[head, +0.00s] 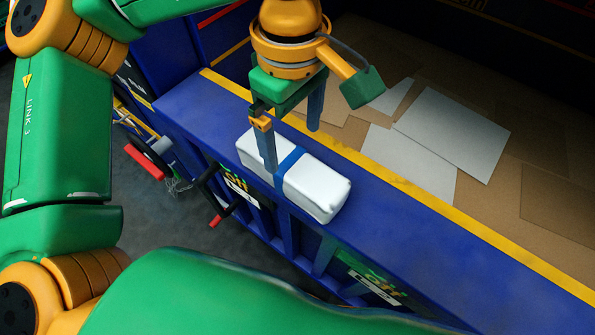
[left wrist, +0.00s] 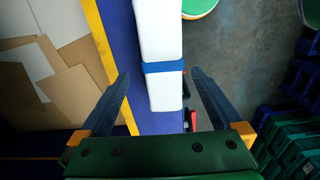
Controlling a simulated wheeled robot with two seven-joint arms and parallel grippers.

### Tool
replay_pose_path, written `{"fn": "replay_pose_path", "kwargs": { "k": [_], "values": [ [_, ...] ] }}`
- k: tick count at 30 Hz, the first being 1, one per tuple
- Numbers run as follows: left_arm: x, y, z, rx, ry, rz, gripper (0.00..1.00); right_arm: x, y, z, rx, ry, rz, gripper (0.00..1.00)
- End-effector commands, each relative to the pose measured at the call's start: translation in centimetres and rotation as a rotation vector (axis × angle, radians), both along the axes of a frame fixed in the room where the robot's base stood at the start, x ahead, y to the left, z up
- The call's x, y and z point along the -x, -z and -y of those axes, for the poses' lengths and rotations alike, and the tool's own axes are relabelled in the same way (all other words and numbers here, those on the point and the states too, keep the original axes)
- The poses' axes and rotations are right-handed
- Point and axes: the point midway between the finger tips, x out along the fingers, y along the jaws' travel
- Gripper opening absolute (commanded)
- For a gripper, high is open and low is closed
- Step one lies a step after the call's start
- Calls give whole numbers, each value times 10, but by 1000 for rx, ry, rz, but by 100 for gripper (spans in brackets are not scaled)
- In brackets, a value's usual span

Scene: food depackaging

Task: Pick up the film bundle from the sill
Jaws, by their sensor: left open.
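The film bundle (head: 316,187) is a white, rounded block with a blue strap around its middle. It lies lengthwise on the blue sill (head: 400,222) in the head view. My left gripper (head: 291,150) is open above the bundle, with one finger in front of its near side and the other towards the far side. In the left wrist view the bundle (left wrist: 160,40) passes between the two spread fingers of the left gripper (left wrist: 160,82), its blue strap just ahead of them. I cannot tell whether the fingers touch it. My right gripper is not in view.
A yellow strip (head: 450,246) edges the sill. Beyond it is a bin with brown cardboard and white sheets (head: 455,132). A dark handle with red ends (head: 222,215) hangs on the sill's near side. Green and blue crates (left wrist: 290,145) stand on the floor at right in the wrist view.

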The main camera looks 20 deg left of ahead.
Motion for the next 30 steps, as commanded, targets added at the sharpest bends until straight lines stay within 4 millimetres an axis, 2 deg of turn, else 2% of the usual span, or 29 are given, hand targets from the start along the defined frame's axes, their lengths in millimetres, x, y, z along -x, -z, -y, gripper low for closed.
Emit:
{"fn": "replay_pose_path", "kwargs": {
  "k": [1, 4, 11, 14, 18, 25, 30],
  "values": [
    [0, 16, 0, 0, 0, 0, 100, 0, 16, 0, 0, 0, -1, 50],
    [0, 26, 0, 0, 0, 0, 100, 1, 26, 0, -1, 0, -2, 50],
    [1, 48, -2, -2, 0, -3, 100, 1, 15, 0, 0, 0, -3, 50],
    [2, 67, -5, -2, 1, -5, 100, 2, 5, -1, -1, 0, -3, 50],
    [2, 91, -5, 0, -2, -3, 100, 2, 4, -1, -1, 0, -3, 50],
    [1, 95, -4, 1, -3, 1, 100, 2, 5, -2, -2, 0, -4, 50],
    [1, 94, -4, 1, -3, 1, 54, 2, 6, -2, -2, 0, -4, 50]
  ]
}}
